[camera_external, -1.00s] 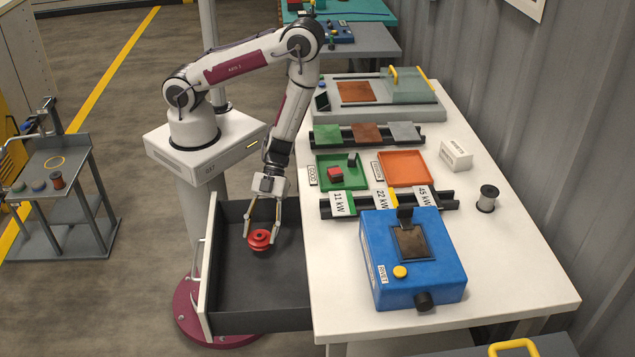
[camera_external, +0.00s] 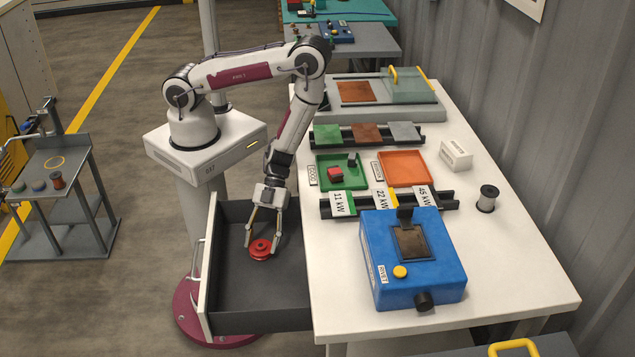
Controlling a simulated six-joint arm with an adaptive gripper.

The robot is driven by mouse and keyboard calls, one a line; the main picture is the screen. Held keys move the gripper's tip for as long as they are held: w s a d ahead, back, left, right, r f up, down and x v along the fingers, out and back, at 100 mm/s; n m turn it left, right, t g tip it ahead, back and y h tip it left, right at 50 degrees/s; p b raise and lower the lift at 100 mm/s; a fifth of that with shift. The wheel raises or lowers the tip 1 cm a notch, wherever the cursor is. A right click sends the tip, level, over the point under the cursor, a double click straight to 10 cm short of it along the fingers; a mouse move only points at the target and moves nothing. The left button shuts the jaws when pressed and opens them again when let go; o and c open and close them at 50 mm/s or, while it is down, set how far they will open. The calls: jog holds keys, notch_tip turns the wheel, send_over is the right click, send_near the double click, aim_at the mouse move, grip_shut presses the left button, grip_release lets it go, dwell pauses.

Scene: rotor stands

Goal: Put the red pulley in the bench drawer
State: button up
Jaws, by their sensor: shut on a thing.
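The red pulley (camera_external: 260,250) is a small round red part in the camera view, inside the outline of the pulled-out bench drawer (camera_external: 255,305). The drawer is open, with a dark grey inside and a pale front panel with a handle on its left. My gripper (camera_external: 262,247) points down into the drawer, its two fingers shut on the pulley from either side. The pulley looks roughly level and low in the drawer. I cannot tell whether its underside touches the drawer floor.
The white bench (camera_external: 520,270) stands right of the drawer. On it are a blue rivet machine (camera_external: 412,268), a green tray (camera_external: 352,182) with small blocks, an orange tray (camera_external: 405,168), a white box (camera_external: 456,154) and a wire spool (camera_external: 487,198). The drawer's front half is clear.

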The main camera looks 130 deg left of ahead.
aim_at(262, 244)
jog(key=shift+f, duration=0.15)
jog(key=o, duration=1.4)
jog(key=shift+c, duration=0.2)
jog(key=shift+r, duration=0.25)
jog(key=v, duration=0.5)
jog(key=shift+a, duration=0.1)
notch_tip(262, 244, up, 7)
dwell(0.4)
